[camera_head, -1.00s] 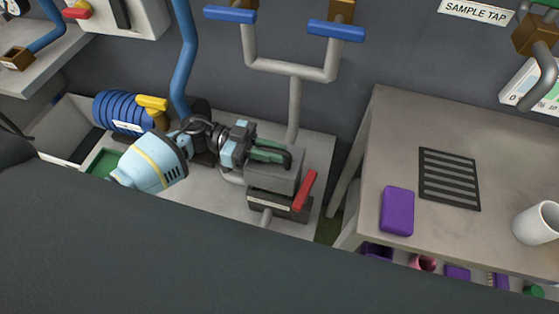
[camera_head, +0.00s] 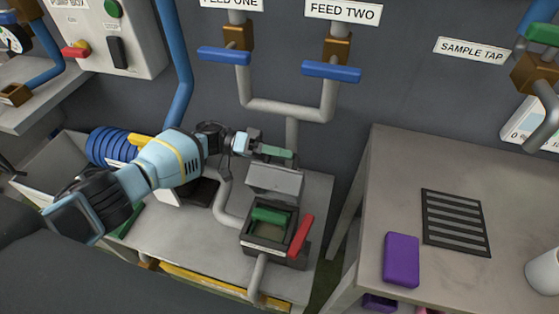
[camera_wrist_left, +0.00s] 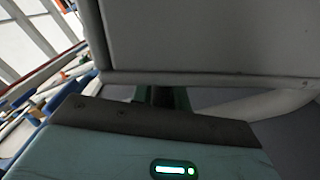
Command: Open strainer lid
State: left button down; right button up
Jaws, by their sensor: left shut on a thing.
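The strainer (camera_head: 244,240) is a dark grey open-topped box on the bench, with a red lever (camera_head: 301,236) at its right side. Its grey lid (camera_head: 274,181) stands tilted up at the back edge, so the opening shows, with a green piece (camera_head: 270,216) inside. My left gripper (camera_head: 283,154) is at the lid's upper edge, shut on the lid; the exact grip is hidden. In the left wrist view the lid (camera_wrist_left: 200,45) is a large grey panel just beyond the green fingers (camera_wrist_left: 162,97). My right gripper is not in view.
Blue-handled feed pipes (camera_head: 290,108) run down the wall behind the strainer. A coiled blue hose (camera_head: 108,147) lies left, behind my arm. The table (camera_head: 390,185) at right carries a purple block (camera_head: 401,259), a black grate (camera_head: 455,222) and a white mug (camera_head: 543,270).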

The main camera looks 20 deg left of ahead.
pick_arm(q)
jog(key=shift+w+f+n+b, duration=0.4)
jog(key=shift+w+n, duration=0.2)
jog(key=shift+w+f+n+b, duration=0.35)
jog(key=shift+w+n, duration=0.25)
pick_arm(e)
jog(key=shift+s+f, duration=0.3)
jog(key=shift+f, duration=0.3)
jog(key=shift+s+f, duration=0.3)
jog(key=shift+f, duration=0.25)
pick_arm(q)
jog(key=c, duration=1.4)
grip_release()
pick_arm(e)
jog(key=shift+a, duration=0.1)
pick_arm(q)
jog(key=shift+r, duration=0.1)
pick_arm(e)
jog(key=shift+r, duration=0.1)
